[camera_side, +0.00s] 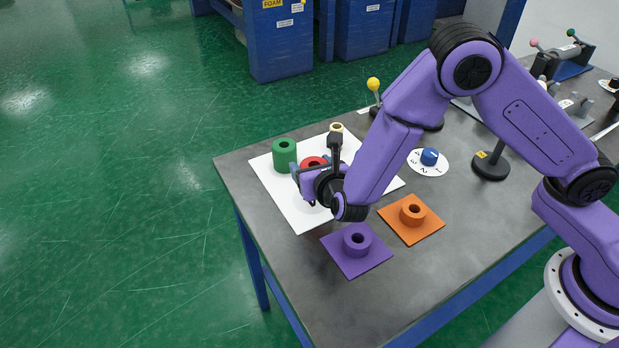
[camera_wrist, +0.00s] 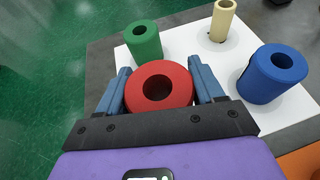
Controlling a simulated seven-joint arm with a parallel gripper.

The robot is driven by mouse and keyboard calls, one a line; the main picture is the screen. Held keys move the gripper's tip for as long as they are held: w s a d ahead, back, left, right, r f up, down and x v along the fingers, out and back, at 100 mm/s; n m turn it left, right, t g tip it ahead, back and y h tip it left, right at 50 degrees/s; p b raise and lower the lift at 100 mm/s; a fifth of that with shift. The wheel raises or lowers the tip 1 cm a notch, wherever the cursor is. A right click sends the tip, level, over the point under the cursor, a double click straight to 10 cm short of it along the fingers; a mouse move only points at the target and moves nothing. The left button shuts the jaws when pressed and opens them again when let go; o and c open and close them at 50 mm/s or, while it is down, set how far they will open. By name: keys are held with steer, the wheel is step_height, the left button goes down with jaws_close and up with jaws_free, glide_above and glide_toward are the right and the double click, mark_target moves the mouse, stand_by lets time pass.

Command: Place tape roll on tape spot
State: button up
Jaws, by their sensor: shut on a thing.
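A red roll (camera_wrist: 178,75) with a round centre hole sits between the two blue fingers of my gripper (camera_wrist: 160,80) in the wrist view. The fingers touch it on both sides. In the side view my gripper (camera_side: 309,176) and the red roll (camera_side: 313,161) are over the white mat (camera_side: 272,181). I cannot tell whether the roll is lifted clear of the mat. No label shows which roll is the tape roll or which place is the tape spot.
A green roll (camera_side: 284,158), a cream roll (camera_side: 336,128) and a blue roll (camera_wrist: 269,79) stand around the white mat. Bare table lies at the front.

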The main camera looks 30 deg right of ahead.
steer(key=shift+w+f, duration=0.15)
steer(key=shift+w+a+f, duration=0.1)
steer(key=shift+w+f, duration=0.05)
steer(key=shift+f, duration=1.55)
steer(key=shift+f, duration=0.2)
steer(key=o, duration=1.2)
steer(key=shift+r, duration=0.1)
steer(key=shift+s+a+r, duration=0.1)
steer(key=shift+s+r, duration=0.05)
steer(key=shift+s, duration=0.05)
steer(key=v, duration=1.1)
steer(key=shift+s+r, duration=0.15)
steer(key=shift+s, duration=0.15)
